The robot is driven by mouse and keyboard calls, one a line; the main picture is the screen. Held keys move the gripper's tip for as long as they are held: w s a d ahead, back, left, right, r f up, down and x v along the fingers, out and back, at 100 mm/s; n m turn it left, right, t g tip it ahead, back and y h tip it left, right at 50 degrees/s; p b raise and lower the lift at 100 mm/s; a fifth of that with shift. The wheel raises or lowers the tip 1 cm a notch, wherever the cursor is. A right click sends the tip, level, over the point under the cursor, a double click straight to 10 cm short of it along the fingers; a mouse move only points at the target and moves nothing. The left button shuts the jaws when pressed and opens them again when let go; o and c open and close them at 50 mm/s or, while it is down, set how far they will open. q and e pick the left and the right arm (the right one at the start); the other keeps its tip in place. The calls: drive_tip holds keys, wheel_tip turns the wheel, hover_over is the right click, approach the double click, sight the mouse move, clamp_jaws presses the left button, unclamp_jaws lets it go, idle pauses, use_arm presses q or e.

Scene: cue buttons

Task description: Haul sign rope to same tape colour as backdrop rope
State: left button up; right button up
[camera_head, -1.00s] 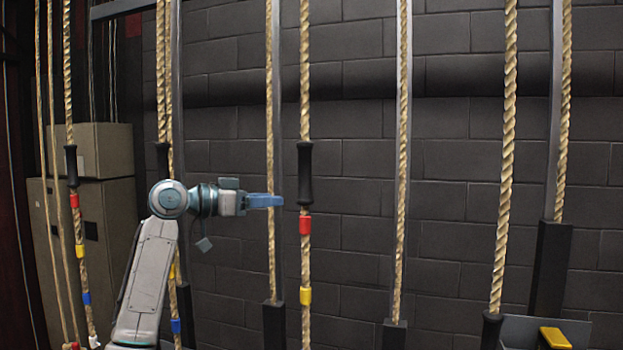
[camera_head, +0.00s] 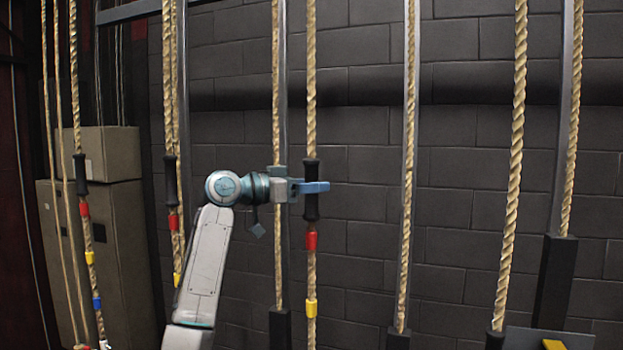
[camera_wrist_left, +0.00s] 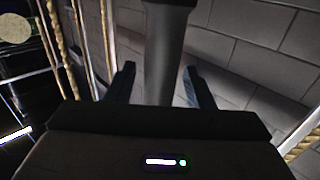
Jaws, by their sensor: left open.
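My left gripper (camera_head: 322,187) is open, with its blue fingers at a black handle (camera_head: 311,206) on a tan rope. In the left wrist view the dark handle (camera_wrist_left: 167,60) stands between the two spread fingers, and no grip on it shows. Below this handle the rope carries red tape (camera_head: 311,241) and yellow tape (camera_head: 311,307). Further left, one rope has a handle (camera_head: 81,175) with red, yellow and blue tape below, and another has a handle (camera_head: 171,182) with red and yellow tape. No labels show which rope is sign or backdrop. My right gripper is not in view.
A thick rope (camera_head: 516,150) at the right has its dark handle (camera_head: 495,340) low at the frame edge. A yellow piece (camera_head: 552,344) sits beside it. Grey posts and a dark block wall (camera_head: 460,150) stand behind. Tan boxes (camera_head: 115,240) stand at left.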

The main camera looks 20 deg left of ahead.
sight(311, 325)
use_arm(q)
drive_tip(key=shift+w+d, duration=0.1)
